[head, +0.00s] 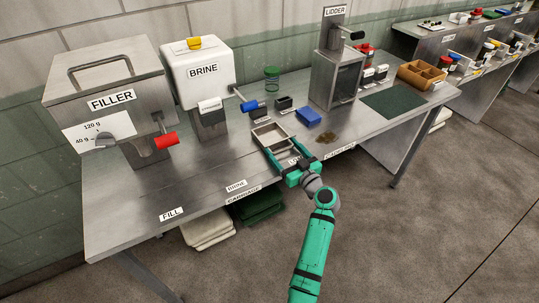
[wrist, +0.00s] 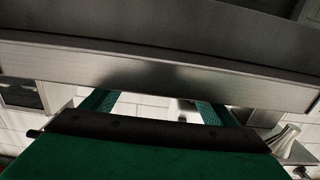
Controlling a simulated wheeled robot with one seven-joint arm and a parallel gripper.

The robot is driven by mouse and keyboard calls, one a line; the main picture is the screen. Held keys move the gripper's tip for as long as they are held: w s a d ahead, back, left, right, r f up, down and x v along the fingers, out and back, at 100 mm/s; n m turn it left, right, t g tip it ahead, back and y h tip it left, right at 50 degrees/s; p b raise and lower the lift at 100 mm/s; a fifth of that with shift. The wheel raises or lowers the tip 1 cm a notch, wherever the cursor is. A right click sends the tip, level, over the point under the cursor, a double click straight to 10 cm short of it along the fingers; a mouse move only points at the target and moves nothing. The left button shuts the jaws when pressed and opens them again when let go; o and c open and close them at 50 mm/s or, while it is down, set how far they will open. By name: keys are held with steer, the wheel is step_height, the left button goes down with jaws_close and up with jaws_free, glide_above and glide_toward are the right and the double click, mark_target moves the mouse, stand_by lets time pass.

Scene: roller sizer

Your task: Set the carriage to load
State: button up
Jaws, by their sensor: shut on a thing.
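The carriage looks like a shallow, open metal tray with a pale rim (head: 262,127), lying on the steel table. My gripper (head: 285,155) has its green fingers on either side of the carriage's near part and is shut on it. In the wrist view a broad metal face, likely the carriage's side (wrist: 160,62), spans the picture, and my gripper's fingers (wrist: 155,103) reach up to it. A FILL label (head: 171,214) and a BRINE label (head: 236,186) lie along the table's front, left of the carriage. A label by my gripper, starting with L, is partly hidden.
The FILLER machine (head: 110,105) and the BRINE machine (head: 198,78) stand at the back left. The LIDDER (head: 336,75) stands right of the carriage. A blue block (head: 308,117) and a brownish spill (head: 327,137) lie nearby. The front left table is clear.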

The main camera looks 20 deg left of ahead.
mark_target(292, 145)
steer(key=shift+w+d+f, duration=0.1)
steer(key=shift+w+d, duration=0.9)
steer(key=shift+w, duration=0.1)
steer(key=shift+w+d, duration=0.2)
steer(key=shift+d, duration=0.15)
steer(key=o, duration=1.5)
steer(key=shift+w, duration=0.1)
